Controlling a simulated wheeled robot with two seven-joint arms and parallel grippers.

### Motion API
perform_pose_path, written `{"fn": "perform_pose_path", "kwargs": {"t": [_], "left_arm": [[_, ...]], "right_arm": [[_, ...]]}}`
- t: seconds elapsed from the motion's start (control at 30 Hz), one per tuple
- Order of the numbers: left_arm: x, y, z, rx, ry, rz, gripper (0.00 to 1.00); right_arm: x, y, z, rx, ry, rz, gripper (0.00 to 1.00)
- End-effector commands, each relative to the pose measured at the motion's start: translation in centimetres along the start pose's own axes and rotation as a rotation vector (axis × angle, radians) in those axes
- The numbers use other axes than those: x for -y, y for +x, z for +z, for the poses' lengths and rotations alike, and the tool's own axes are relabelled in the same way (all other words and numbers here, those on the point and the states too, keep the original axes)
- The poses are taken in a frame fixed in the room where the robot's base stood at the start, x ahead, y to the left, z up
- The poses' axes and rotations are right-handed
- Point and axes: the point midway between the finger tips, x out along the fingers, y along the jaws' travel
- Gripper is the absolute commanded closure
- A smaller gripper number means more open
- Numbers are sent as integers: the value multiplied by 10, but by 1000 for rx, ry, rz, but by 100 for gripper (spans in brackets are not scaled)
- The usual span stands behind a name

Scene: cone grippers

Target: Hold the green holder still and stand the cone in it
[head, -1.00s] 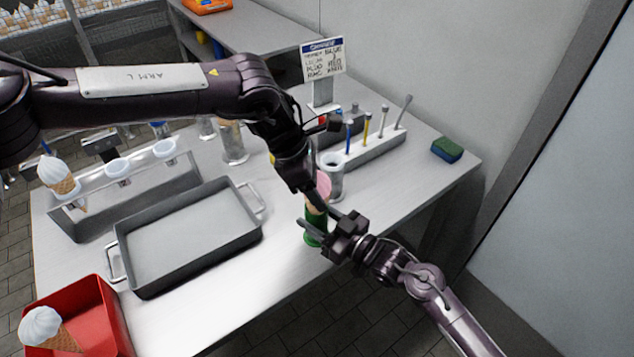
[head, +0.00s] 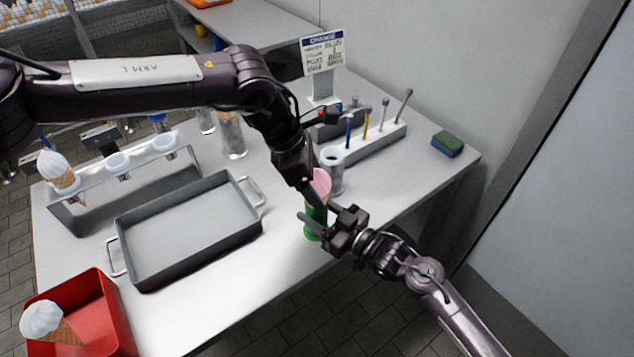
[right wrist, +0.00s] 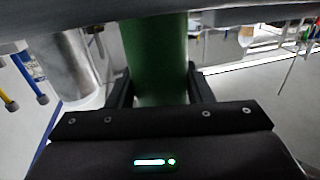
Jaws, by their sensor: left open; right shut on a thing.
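The green holder (head: 311,228) stands upright near the front edge of the table. My right gripper (head: 316,222) is shut on it from the right; in the right wrist view the green holder (right wrist: 156,60) fills the space between the two fingers. The cone, with a pink top (head: 320,184), is upright at the holder, and its lower part is hidden inside or behind the holder and fingers. My left gripper (head: 311,196) is open right at the cone, its fingers partly hiding it. Whether the fingers touch the cone is hard to tell.
A metal cup (head: 333,175) stands just behind the cone, with a tool rack (head: 375,147) beyond. An empty grey tray (head: 190,225) lies left. A red bin (head: 105,310) with a white-topped cone is at front left. A sponge (head: 447,144) lies at right.

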Motion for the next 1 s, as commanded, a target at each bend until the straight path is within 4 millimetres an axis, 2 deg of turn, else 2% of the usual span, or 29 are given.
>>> {"fn": "perform_pose_path", "kwargs": {"t": [0.3,0.5,0.67,1.0], "left_arm": [[-1,-69,1,3,1,6,20],[-1,-98,0,1,0,3,20],[0,-106,0,2,1,3,20],[0,-107,0,1,1,2,20]], "right_arm": [[0,0,0,1,0,1,76],[0,0,0,1,0,0,76],[0,0,0,0,0,0,76],[0,0,0,0,0,1,76]]}}
